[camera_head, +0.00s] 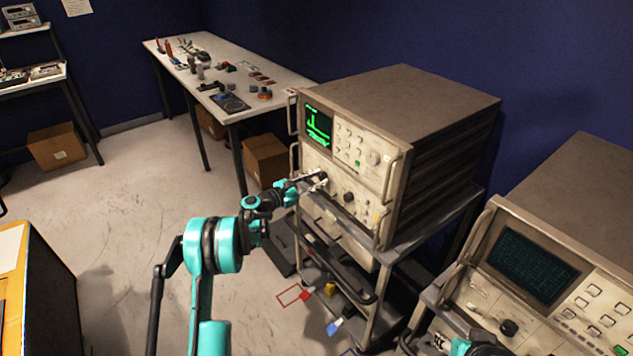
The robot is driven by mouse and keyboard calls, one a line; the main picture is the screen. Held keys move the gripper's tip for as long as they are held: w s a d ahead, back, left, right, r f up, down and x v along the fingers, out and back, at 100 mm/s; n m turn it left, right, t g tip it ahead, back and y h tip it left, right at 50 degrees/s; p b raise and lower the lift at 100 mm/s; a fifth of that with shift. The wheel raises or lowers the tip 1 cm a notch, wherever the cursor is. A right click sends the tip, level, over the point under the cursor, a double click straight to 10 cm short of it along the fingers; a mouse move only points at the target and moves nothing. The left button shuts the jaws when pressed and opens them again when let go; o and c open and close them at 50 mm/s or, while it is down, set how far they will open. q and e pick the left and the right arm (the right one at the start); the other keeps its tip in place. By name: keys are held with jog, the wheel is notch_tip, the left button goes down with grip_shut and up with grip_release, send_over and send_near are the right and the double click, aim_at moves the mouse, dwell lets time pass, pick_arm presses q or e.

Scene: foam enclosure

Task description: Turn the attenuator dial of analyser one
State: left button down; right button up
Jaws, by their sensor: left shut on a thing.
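Analyser one seems to be the beige rack instrument (420,105) with a lit green trace on its screen (318,124), standing on a dark cart. My left gripper (322,180) is at the lower left of its front panel, shut on a dark dial that it mostly hides. Another dark knob (349,197) shows just right of the gripper. My right arm (470,346) shows only in part at the bottom edge, in front of a second instrument (585,225); its fingertips are not visible.
The cart (375,300) has lower shelves with small items. A red outlined square (289,296) lies on the floor. A long workbench (228,72) with tools stands behind, with cardboard boxes (266,160) below. Open floor lies to the left.

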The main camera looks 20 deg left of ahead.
pick_arm(q)
jog(key=shift+m, duration=1.2)
jog(key=c, duration=1.2)
grip_release()
jog(key=shift+s+a, duration=0.1)
jog(key=v, duration=1.1)
jog(key=shift+s+a, duration=0.25)
jog(key=shift+s, duration=0.05)
